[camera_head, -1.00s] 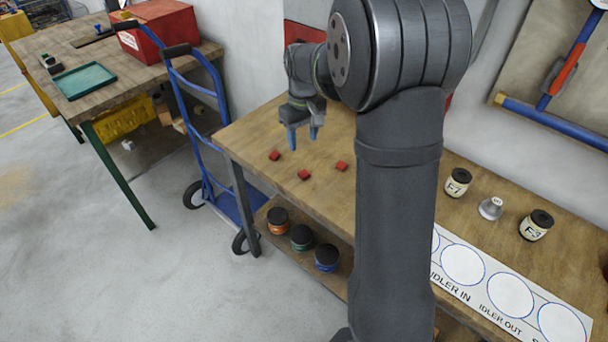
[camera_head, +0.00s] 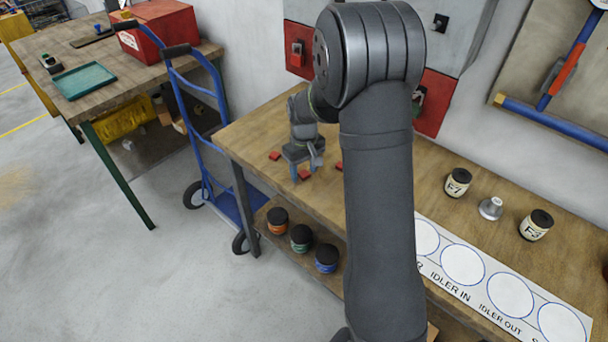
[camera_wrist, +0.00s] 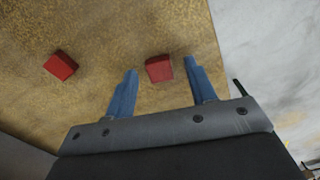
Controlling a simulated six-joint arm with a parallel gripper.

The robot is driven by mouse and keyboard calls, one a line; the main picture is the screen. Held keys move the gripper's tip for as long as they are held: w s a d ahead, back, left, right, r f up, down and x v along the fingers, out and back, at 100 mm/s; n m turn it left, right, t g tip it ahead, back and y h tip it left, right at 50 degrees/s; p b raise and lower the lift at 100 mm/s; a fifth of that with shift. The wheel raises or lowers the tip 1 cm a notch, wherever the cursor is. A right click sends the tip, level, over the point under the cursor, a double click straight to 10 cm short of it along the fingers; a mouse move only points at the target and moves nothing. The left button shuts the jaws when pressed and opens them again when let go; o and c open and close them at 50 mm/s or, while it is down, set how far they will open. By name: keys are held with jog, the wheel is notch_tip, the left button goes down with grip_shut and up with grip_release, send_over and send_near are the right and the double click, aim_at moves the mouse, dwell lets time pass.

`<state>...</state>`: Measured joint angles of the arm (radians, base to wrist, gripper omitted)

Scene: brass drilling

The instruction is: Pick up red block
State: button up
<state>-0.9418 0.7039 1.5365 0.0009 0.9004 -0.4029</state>
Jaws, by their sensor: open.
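Several small red blocks lie on the wooden workbench (camera_head: 262,129). In the head view one red block (camera_head: 275,156) is at the left, one red block (camera_head: 304,174) is nearer the front edge, and another red block (camera_head: 339,167) is partly hidden by my arm. My gripper (camera_head: 306,172) is low over the bench, by the front block. In the wrist view its two blue fingers are open (camera_wrist: 160,82), and one red block (camera_wrist: 159,69) shows between their tips. Another red block (camera_wrist: 61,66) lies off to the left. No block is held.
Two labelled jars (camera_head: 457,182) (camera_head: 535,225) and a grey metal part (camera_head: 490,208) stand on the bench to the right. A white strip with circles (camera_head: 462,264) lies along the front. A blue hand truck (camera_head: 196,87) stands left of the bench.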

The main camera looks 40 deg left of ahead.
aim_at(304, 173)
jog(key=c, duration=1.1)
jog(key=shift+r, duration=0.1)
jog(key=shift+r, duration=0.6)
notch_tip(304, 173, up, 3)
jog(key=w+d+r, duration=0.4)
jog(key=d+r, duration=0.2)
jog(key=d, duration=0.5)
jog(key=shift+w+r, duration=0.2)
jog(key=shift+r, duration=0.1)
